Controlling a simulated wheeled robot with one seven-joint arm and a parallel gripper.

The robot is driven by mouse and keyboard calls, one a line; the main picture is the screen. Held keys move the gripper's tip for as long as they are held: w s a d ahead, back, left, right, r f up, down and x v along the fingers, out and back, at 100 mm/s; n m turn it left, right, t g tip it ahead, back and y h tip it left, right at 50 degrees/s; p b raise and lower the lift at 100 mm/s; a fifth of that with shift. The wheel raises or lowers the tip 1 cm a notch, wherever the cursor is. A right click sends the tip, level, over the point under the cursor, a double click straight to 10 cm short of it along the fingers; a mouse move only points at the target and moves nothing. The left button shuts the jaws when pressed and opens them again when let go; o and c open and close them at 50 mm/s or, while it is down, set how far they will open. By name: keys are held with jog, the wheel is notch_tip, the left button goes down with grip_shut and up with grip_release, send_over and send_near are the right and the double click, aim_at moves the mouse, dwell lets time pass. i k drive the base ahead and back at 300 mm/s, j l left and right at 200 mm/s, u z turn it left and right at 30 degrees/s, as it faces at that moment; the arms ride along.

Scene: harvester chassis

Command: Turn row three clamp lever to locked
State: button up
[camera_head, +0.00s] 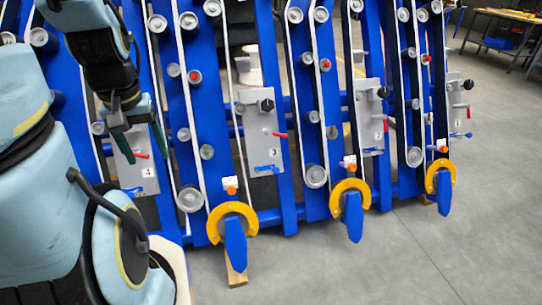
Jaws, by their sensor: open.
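Several grey clamp panels stand on the blue row units. The leftmost panel (137,178) has a red lever (142,155) and a small label too small to read surely. The second panel (256,128) has a black knob (266,105), a red lever (280,134) and a blue lever (266,168). The third panel from the left (368,110) and the far right panel (454,100) carry similar knobs and levers. I cannot tell which is row three. My gripper (138,150) is open, pointing down in front of the leftmost panel, its dark green fingers on either side of that red lever in the picture; contact is unclear.
Yellow arcs with blue pointed tips (236,245) stick out at the row bottoms. A wooden block (236,274) lies under one. Grey floor (400,255) is clear in front and right. A workbench (508,17) stands at the back right.

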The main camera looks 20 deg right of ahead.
aim_at(279, 134)
jog(key=i+l, duration=0.1)
jog(key=l, duration=0.6)
jog(key=i+l+u, duration=0.15)
jog(key=l, duration=0.5)
jog(key=k, duration=0.05)
